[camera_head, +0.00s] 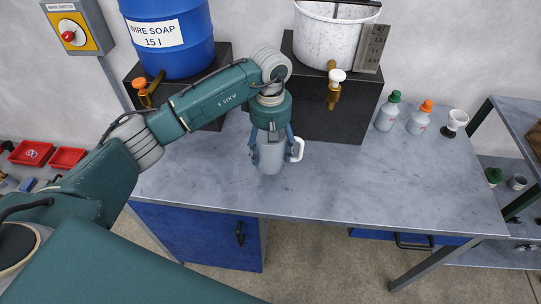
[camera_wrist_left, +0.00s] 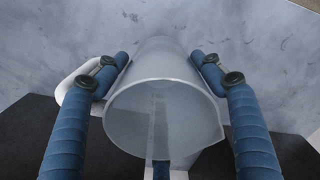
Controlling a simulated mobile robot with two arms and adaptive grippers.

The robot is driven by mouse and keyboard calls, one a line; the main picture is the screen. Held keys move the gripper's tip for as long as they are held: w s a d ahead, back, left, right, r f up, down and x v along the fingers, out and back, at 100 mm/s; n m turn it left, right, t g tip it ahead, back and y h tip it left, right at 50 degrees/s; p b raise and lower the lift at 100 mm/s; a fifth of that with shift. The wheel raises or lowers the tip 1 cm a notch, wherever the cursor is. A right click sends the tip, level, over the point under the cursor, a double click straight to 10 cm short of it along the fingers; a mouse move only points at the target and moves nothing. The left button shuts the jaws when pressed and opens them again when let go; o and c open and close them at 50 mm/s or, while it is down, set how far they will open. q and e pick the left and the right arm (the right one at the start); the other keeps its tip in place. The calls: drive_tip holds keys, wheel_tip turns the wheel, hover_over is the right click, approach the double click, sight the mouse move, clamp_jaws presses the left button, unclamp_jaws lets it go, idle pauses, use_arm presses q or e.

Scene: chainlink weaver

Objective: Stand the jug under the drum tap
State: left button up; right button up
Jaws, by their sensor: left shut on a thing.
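The jug (camera_head: 269,160) is pale and translucent, with a white handle (camera_head: 298,150) on its right side in the head view. My left gripper (camera_head: 271,146) comes down from above, its blue fingers on either side of the jug, and is shut on it. In the left wrist view the jug's open mouth (camera_wrist_left: 160,112) faces the camera and looks empty. The jug is upright; whether its base touches the bench is unclear. The blue drum (camera_head: 170,40), labelled wire soap, has a tap with an orange knob (camera_head: 140,84), left of the jug. My right gripper is not in view.
The drum stands on a black block (camera_head: 216,118). A white bucket (camera_head: 325,38) with a brass tap (camera_head: 334,95) stands on another black block (camera_head: 310,118). Bottles (camera_head: 388,112) and a white cup (camera_head: 455,122) stand right. The grey bench (camera_head: 360,185) is clear in front.

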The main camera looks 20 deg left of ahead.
use_arm(q)
wheel_tip(320, 180, down, 4)
drive_tip(key=shift+p, duration=0.65)
drive_tip(key=shift+f, duration=0.25)
drive_tip(key=shift+f+b, duration=0.2)
drive_tip(key=shift+b, duration=0.15)
drive_tip(key=o, duration=1.2)
drive_tip(key=shift+r, duration=0.1)
drive_tip(key=shift+o, duration=0.2)
